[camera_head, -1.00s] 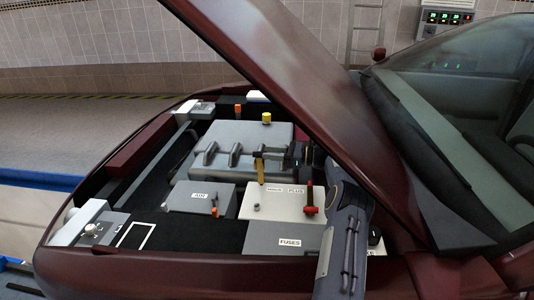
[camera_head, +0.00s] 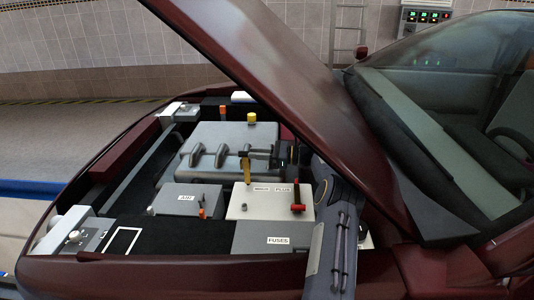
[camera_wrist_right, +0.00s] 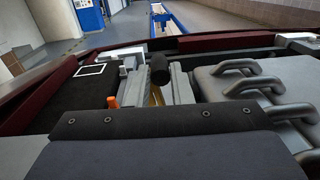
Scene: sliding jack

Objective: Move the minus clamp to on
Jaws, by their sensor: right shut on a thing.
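The minus clamp shows as a yellow-brown upright lever (camera_head: 247,171) behind the MINUS label of the white battery box (camera_head: 270,212). A small grey post (camera_head: 243,208) stands on the box in front of that label. My right gripper (camera_head: 247,154) reaches in from the right and is shut on the upper end of the lever. In the right wrist view its fingers (camera_wrist_right: 158,88) close around the yellow lever (camera_wrist_right: 155,96), with a black knob (camera_wrist_right: 160,68) at its end. The fingers hide part of the lever. My left gripper is not in view.
A red clamp (camera_head: 298,195) stands by the PLUS label. The grey engine block (camera_head: 225,138) with ribs and a yellow cap (camera_head: 251,118) lies behind. An AUX box (camera_head: 178,200) and a FUSES box (camera_head: 268,240) sit nearby. The raised hood (camera_head: 270,85) slopes over my right arm.

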